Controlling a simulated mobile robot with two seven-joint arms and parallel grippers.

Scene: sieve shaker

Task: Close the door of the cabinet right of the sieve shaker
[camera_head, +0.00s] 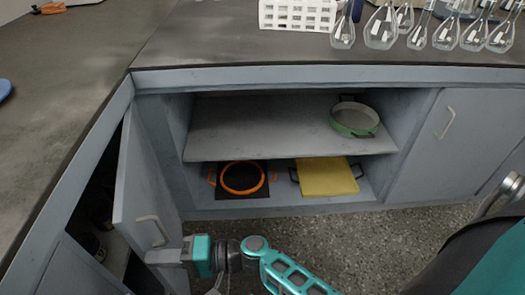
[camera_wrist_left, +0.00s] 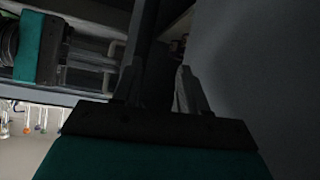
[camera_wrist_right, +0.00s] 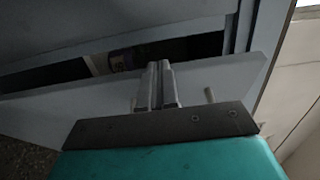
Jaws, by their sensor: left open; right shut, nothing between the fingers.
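The grey cabinet door (camera_head: 140,180) stands ajar in the head view, with its handle (camera_head: 152,230) on the face turned to the right. Behind it a dark opening shows into the left-hand cabinet. My right gripper (camera_head: 160,257) is shut and empty, at the door's outer face just below the handle. The sieve shaker is not in view.
A doorless cabinet holds a green pan (camera_head: 354,118), an orange-rimmed pan (camera_head: 242,177) and a yellow board (camera_head: 326,177). A closed cabinet door (camera_head: 450,150) is at the right. Flasks and a white rack (camera_head: 297,14) stand on the counter. The floor (camera_head: 345,240) ahead is clear.

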